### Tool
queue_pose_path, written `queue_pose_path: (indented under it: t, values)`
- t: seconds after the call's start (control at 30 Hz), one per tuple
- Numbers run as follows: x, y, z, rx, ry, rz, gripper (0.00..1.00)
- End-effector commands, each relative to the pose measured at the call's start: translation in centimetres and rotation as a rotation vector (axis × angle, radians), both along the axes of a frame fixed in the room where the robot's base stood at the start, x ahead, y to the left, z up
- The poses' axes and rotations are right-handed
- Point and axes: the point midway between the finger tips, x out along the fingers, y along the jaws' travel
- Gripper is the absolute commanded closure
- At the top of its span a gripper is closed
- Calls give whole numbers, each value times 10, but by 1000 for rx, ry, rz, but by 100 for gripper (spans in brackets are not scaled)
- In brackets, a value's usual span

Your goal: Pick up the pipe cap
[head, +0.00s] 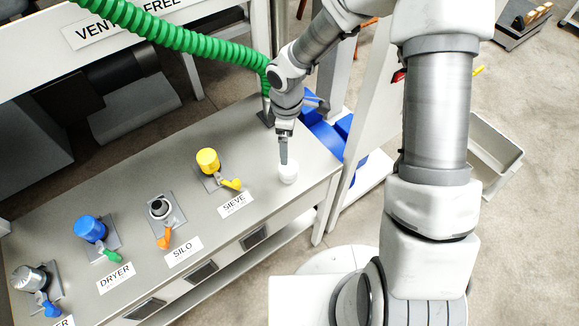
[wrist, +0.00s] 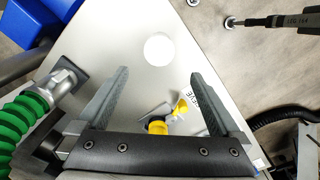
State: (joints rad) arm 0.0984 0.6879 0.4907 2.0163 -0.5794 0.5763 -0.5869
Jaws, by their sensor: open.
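A white round piece (head: 288,173), which looks like the pipe cap, stands loose on the grey bench top near its right end. In the wrist view the white cap (wrist: 159,48) shows as a plain disc beyond my fingertips, centred between them. My gripper (head: 284,158) points down close to the cap in the head view. In the wrist view my gripper (wrist: 159,74) is open with nothing between its fingers. Whether a finger touches the cap cannot be told.
A yellow-capped fitting with a yellow handle (head: 208,161) stands left of the cap by the SIEVE label (head: 235,204). Silo, dryer and other fittings line the bench further left. A green hose (head: 190,38) runs behind my arm. Blue parts (head: 325,130) lie beyond the bench's right end.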

Motion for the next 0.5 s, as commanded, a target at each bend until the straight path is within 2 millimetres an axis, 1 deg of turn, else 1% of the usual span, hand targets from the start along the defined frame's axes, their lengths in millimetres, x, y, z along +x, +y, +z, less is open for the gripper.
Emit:
queue_pose_path:
  t: [0.03, 0.1, 0.3, 0.4, 0.5]
  values:
    - [-1, 0, -14, -1, 5, 3, 0]
    - [-1, 0, -29, -1, 4, 1, 0]
    - [-1, 0, -67, -1, 3, 1, 0]
    - [0, 0, -78, -1, 1, -1, 0]
    - [0, -1, -83, -1, 0, -1, 0]
